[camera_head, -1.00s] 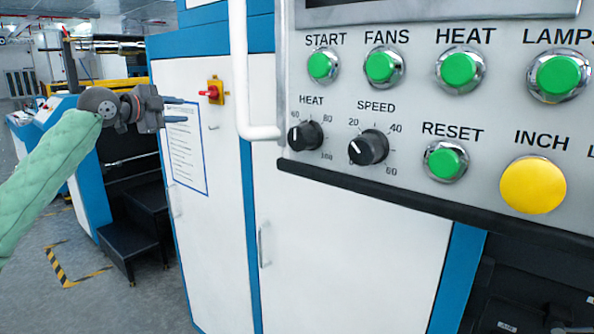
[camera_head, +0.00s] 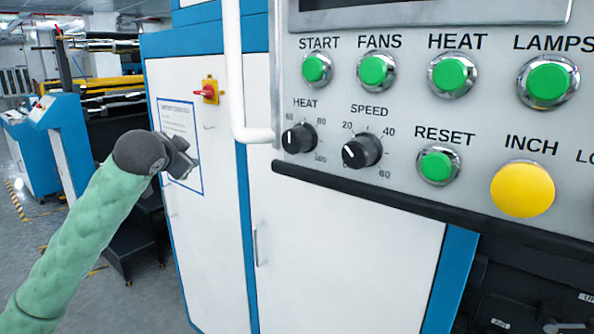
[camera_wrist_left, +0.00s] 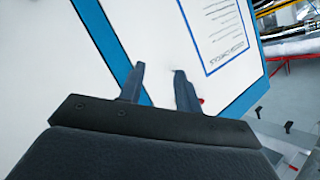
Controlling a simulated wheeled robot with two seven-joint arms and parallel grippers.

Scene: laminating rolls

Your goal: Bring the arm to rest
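My left arm, in a green quilted sleeve, comes in from the lower left in the head view. Its gripper (camera_head: 190,160) is in front of the white cabinet (camera_head: 205,245), by the framed notice (camera_head: 178,118), and is mostly hidden behind my wrist. In the left wrist view the two dark fingers of the left gripper (camera_wrist_left: 158,85) stand apart with nothing between them. The white cabinet panel (camera_wrist_left: 60,60) and the blue-edged notice (camera_wrist_left: 215,30) lie beyond them. My right gripper is in neither view.
A control panel (camera_head: 400,110) with green buttons, two black knobs and a yellow INCH button (camera_head: 522,188) fills the upper right. A white pipe (camera_head: 235,80) runs down its left side. A red switch (camera_head: 207,92) is on the cabinet. Dark steps (camera_head: 128,250) stand on the floor at left.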

